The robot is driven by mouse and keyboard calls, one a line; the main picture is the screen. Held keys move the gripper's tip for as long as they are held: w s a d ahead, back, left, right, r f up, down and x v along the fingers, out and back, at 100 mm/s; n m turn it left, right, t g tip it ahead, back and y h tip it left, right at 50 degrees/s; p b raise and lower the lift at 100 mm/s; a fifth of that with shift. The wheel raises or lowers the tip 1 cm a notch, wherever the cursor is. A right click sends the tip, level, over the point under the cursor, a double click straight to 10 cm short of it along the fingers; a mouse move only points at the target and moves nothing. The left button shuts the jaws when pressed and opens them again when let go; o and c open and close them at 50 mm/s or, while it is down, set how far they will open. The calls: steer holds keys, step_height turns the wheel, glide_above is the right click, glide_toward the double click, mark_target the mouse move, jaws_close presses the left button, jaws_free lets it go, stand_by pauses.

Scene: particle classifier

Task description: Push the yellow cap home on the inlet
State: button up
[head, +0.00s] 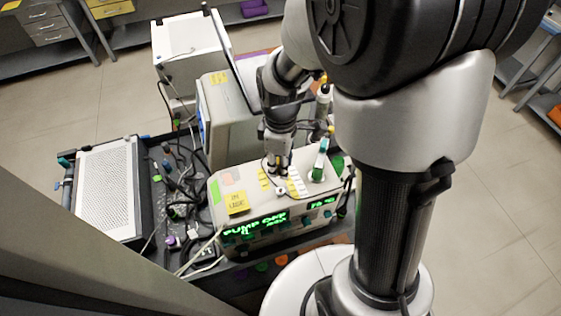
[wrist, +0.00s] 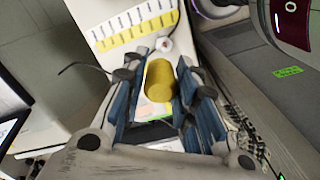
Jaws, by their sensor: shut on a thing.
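The yellow cap (wrist: 160,80) is a short cylinder between the blue finger pads of my gripper (wrist: 161,72) in the wrist view. The gripper is shut on it. In the head view my gripper (head: 278,170) is low over the top of the beige classifier (head: 240,188), and the cap cannot be made out there. A small white round fitting (wrist: 164,44) lies just beyond the cap in the wrist view; I cannot tell whether it is the inlet. Whether the cap touches the inlet is hidden.
Yellow and white label strips (wrist: 134,25) lie on the classifier top. A fitting with a green and white body (head: 320,160) stands right of the gripper. Larger beige instruments (head: 222,120) stand behind. The dark tray (head: 150,190) at left holds cables and small parts.

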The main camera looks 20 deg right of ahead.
steer(key=shift+s+r, duration=0.15)
steer(key=shift+s, duration=0.4)
steer(key=shift+w+f, duration=0.2)
steer(key=shift+s+f+b, duration=0.15)
steer(key=shift+f+b, duration=0.35)
steer(key=shift+b, duration=0.15)
steer(key=b, duration=0.4)
glide_above(282, 187)
steer(key=shift+f, duration=2.3)
steer(key=shift+f+b, duration=1.3)
steer(key=shift+f, duration=0.45)
steer(key=o, duration=1)
steer(key=shift+o, duration=0.2)
steer(key=shift+r, duration=0.15)
step_height(282, 187, up, 12)
steer(key=shift+f, duration=0.1)
